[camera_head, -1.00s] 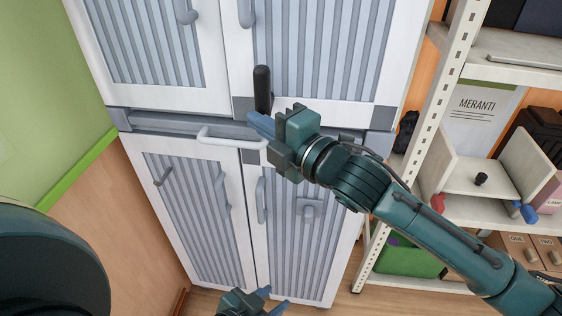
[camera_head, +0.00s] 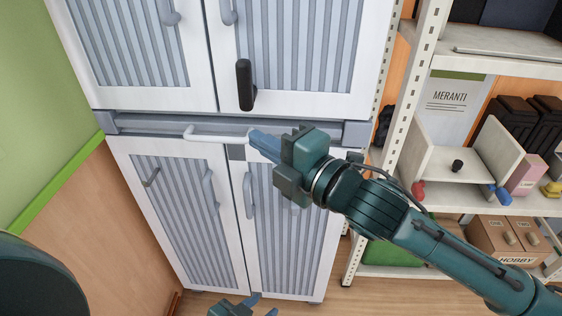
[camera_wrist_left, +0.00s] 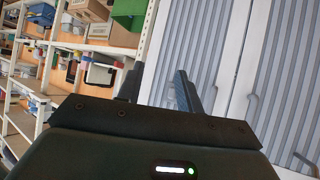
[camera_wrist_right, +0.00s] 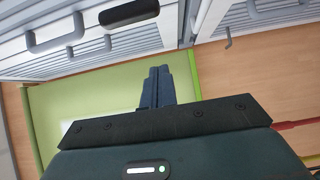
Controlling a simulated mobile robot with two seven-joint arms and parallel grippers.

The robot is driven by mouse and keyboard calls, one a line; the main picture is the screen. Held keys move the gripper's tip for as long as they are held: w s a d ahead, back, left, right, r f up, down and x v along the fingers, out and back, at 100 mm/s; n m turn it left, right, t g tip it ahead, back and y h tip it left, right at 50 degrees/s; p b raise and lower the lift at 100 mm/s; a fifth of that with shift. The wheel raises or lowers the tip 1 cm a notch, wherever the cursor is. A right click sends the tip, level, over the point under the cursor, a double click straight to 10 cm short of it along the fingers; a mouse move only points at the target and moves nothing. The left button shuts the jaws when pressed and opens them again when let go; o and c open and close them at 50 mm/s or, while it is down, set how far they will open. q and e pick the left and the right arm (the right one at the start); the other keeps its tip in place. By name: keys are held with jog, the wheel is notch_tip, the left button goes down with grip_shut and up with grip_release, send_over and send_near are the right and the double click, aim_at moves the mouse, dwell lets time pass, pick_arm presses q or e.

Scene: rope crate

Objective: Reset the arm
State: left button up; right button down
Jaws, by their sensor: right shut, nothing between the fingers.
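My right gripper (camera_head: 258,140) is shut and empty in the head view. Its blue fingertips show in front of the white cabinet (camera_head: 222,148), near the right end of a pale bar handle (camera_head: 212,135). In the right wrist view its fingers (camera_wrist_right: 158,80) are together with nothing between them. My left gripper (camera_head: 262,303) is low at the bottom edge of the head view, in front of the lower doors. In the left wrist view its fingers (camera_wrist_left: 160,85) stand apart with nothing between them.
A black upright handle (camera_head: 244,85) is on the upper right cabinet door, above my right gripper. A white shelf rack (camera_head: 410,100) with boxes stands to the right. A green and wood wall (camera_head: 50,170) is at the left. Some floor is free below the rack.

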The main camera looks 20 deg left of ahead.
jog(key=d+f+m+t+h+p, duration=0.1)
jog(key=d+f+m+t+h, duration=0.5)
jog(key=d+f+m, duration=1.1)
pick_arm(q)
jog(key=shift+w+a+r+p, duration=0.1)
jog(key=shift+a+r+p, duration=0.1)
jog(key=shift+r+p, duration=0.25)
pick_arm(e)
jog(key=s+d+f+m+g+h, duration=0.2)
jog(key=s+d+f+m+h, duration=0.5)
jog(key=s+d+f+m, duration=0.4)
notch_tip(320, 180, down, 5)
jog(key=shift+s+d+r+g, duration=0.15)
jog(key=shift+s+d+g, duration=0.25)
jog(key=shift+d, duration=0.8)
